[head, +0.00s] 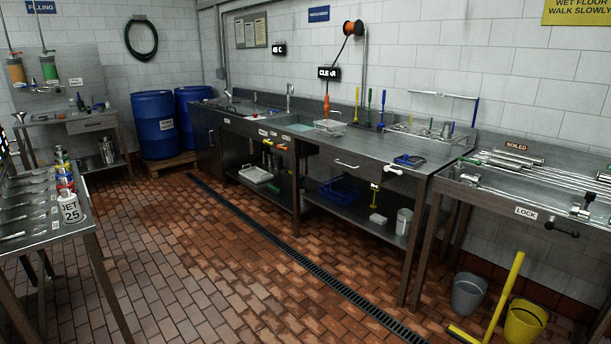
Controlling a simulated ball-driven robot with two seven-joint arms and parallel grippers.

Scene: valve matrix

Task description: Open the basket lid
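A small wire basket (330,127) stands on the steel counter at the right end of the sink basin (297,125). It is small and far off, so I cannot tell whether it has a lid or whether one is open or shut. A blue basket (340,188) sits on the shelf under the counter. A small blue and dark item (409,161) lies near the counter's front right; its kind is unclear. Neither of my grippers is in view.
The steel counter (370,148) runs along the back wall. A tool bench (40,232) is at left, a bench with rods (500,195) at right. Buckets (468,294) and a yellow-handled tool (503,295) stand front right. The brick floor (200,270) between is clear.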

